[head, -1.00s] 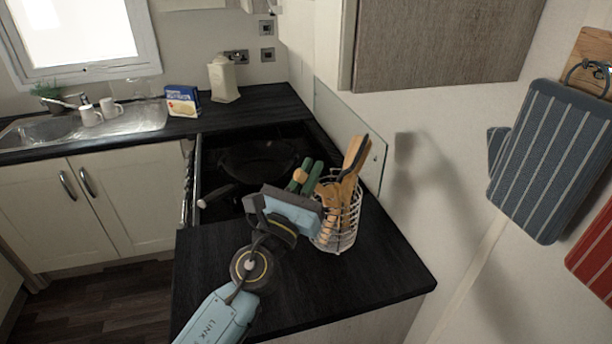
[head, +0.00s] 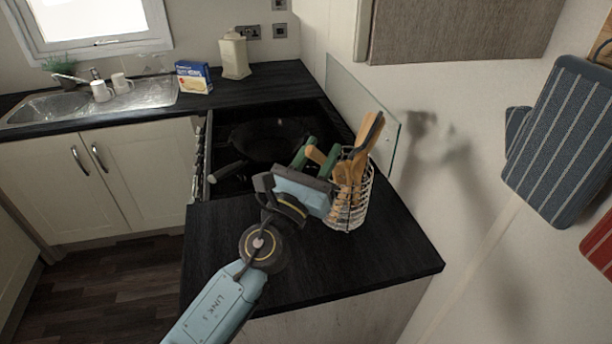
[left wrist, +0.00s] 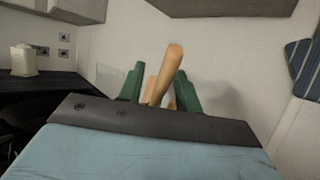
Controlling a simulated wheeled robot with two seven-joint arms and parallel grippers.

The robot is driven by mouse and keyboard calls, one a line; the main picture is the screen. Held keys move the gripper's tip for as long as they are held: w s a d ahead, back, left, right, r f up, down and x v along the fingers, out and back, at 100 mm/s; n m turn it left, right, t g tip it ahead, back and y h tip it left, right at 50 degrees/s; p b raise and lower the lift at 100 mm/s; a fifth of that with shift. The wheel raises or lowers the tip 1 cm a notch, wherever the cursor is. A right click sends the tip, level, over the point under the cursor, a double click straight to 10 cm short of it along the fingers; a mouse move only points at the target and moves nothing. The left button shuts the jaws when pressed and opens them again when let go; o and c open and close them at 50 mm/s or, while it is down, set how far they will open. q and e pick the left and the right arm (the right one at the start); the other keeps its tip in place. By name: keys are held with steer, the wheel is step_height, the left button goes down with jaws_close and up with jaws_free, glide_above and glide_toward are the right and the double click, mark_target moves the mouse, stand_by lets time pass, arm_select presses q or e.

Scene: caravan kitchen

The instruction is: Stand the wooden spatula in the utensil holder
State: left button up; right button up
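The utensil holder (head: 352,217) is a white wire basket on the dark counter, with several wooden utensils standing in it. My left gripper (head: 316,158) is at the basket's left side, with its green fingers above the body of the gripper. A wooden handle, taken to be the wooden spatula's (head: 317,154), sits between these fingers, which appear shut on it. The left wrist view shows the handle (left wrist: 166,72) sticking up past the fingers, slightly tilted. The spatula's lower part is hidden behind my gripper, so I cannot tell whether it is inside the basket. My right gripper is not in view.
A black pan (head: 268,140) sits on the hob behind my gripper. A glass panel (head: 372,115) stands along the wall behind the basket. The counter (head: 390,262) is bare in front of the basket. A blue box (head: 193,78) and cream canister (head: 233,55) stand farther back.

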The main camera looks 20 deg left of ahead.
arm_select(q)
steer(key=b+v, duration=0.5)
steer(key=v, duration=0.8)
steer(key=shift+d, duration=0.1)
stand_by(0.3)
